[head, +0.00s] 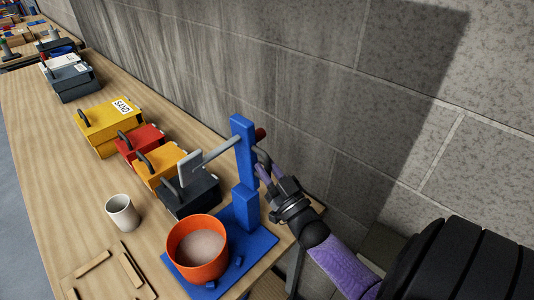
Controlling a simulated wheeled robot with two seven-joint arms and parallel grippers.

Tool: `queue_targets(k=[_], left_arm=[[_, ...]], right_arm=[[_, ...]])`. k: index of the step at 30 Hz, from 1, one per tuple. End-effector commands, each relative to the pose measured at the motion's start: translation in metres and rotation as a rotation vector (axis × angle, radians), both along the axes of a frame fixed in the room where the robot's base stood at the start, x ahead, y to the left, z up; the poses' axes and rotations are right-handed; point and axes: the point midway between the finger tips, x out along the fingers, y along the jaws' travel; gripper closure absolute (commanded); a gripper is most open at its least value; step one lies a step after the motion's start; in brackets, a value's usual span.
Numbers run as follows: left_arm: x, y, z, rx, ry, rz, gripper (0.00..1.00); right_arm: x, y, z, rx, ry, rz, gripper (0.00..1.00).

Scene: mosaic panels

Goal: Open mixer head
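The blue mixer has a flat base (258,245), an upright post (245,207) and a blue head (241,135) standing nearly upright above the post. A grey rod with a flat grey paddle (190,167) sticks out from the head to the left, clear of the bowl. A dark red knob (260,134) is on the head's far side. An orange bowl (198,248) with pale contents stands on the base. My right gripper (262,166) is just right of the head, close to it; whether its fingers touch it or are closed is unclear. My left gripper is out of view.
A white cup (122,213) and wooden strips (131,268) lie left of the bowl. Black (188,196), orange (160,166), red (140,144) and yellow (110,121) boxes with handles line the table behind. A block wall (330,100) runs along the right.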

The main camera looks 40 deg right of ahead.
Motion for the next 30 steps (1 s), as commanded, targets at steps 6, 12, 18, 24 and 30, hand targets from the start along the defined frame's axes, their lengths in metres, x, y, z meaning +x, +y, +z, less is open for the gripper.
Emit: queue_targets(k=[6,12,18,24,30], left_arm=[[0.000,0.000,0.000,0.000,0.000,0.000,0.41],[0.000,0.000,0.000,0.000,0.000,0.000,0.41],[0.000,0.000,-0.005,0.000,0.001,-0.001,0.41],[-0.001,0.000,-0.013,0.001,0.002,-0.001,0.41],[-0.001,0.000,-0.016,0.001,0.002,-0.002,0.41]], right_arm=[[0.000,0.000,0.000,-0.001,0.001,0.000,0.45],[-0.001,0.001,-0.001,-0.001,0.001,0.000,0.45],[-0.029,0.003,-0.015,-0.001,0.005,0.000,0.45],[-0.072,0.006,-0.034,0.000,0.005,-0.001,0.45],[-0.091,0.008,-0.040,-0.001,0.002,0.000,0.45]])
